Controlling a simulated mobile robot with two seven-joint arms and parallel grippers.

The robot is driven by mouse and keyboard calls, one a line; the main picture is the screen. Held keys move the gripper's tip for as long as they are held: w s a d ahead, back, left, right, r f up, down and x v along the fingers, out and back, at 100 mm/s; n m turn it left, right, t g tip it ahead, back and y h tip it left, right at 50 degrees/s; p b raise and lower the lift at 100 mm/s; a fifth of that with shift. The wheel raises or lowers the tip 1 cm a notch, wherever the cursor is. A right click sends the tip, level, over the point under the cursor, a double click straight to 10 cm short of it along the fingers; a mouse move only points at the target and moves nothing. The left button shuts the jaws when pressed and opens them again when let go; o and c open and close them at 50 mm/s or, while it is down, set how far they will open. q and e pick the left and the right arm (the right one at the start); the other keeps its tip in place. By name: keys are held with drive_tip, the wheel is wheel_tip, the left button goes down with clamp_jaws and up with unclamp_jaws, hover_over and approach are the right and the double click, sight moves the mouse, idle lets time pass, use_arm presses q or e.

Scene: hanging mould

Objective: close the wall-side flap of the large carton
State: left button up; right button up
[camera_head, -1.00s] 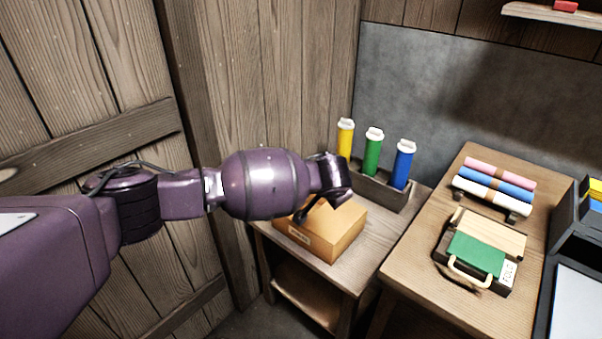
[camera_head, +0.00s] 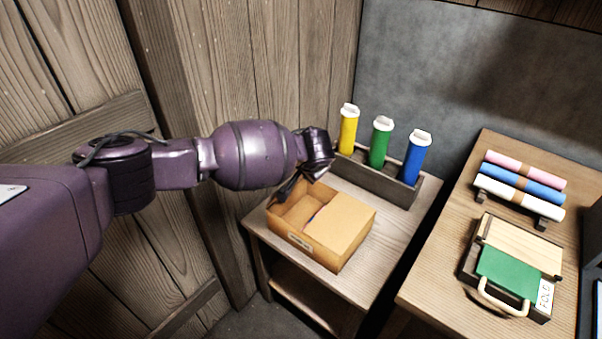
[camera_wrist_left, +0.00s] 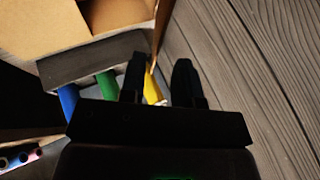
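The large carton (camera_head: 322,252) is a brown box on the small wooden table beside the plank wall. Its right-hand flap (camera_head: 345,220) lies flat over that half. The wall-side half is open and I see into the interior (camera_head: 292,213). In the left wrist view a thin brown edge (camera_wrist_left: 161,22), perhaps the wall-side flap seen edge-on, rises on the carton's wall side. My left gripper (camera_head: 287,188) is at the carton's far wall-side corner. In the left wrist view its two dark fingers (camera_wrist_left: 160,72) stand apart; I cannot tell whether they touch the carton. My right gripper is out of view.
A grey holder (camera_head: 375,180) with yellow, green and blue tubes stands just behind the carton. The plank wall (camera_head: 265,75) is close on the left. A higher table (camera_head: 430,275) at right carries rolls (camera_head: 520,185) and a green folding board (camera_head: 507,272).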

use_arm(q)
drive_tip(key=b+x, duration=0.2)
drive_tip(key=x, duration=0.4)
drive_tip(key=shift+s+d+f, duration=0.1)
drive_tip(key=shift+f, duration=0.2)
drive_tip(key=shift+w+f+b, duration=0.3)
drive_tip(key=shift+w+f, duration=0.15)
drive_tip(key=shift+w, duration=0.1)
drive_tip(key=shift+r, duration=0.1)
drive_tip(key=shift+c, duration=0.4)
clamp_jaws()
